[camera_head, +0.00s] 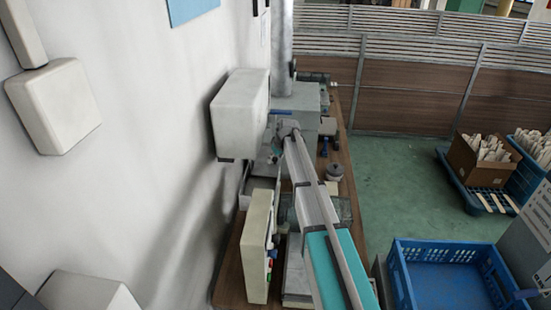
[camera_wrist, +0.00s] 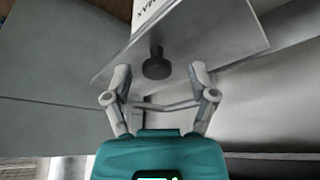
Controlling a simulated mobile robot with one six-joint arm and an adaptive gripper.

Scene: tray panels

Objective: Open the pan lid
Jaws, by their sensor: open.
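In the wrist view, the pan lid (camera_wrist: 200,52) is a flat, thin grey panel lying across the upper middle. A short black round knob (camera_wrist: 156,66) stands out from it. My gripper (camera_wrist: 160,76) is open, with one finger on each side of the knob and a clear gap to both. The jaws hold nothing. I cannot tell how far the fingertips are above the panel. The panel appears to cover what is under it, so the inside is hidden. In the head view, the lid and knob cannot be made out clearly.
A white box (camera_head: 240,112) juts from the wall on the left. A panel with buttons (camera_head: 257,247) stands on the wooden bench (camera_head: 334,160). A blue crate (camera_head: 402,285) is at lower right. Green floor (camera_head: 400,185) lies open beyond the bench.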

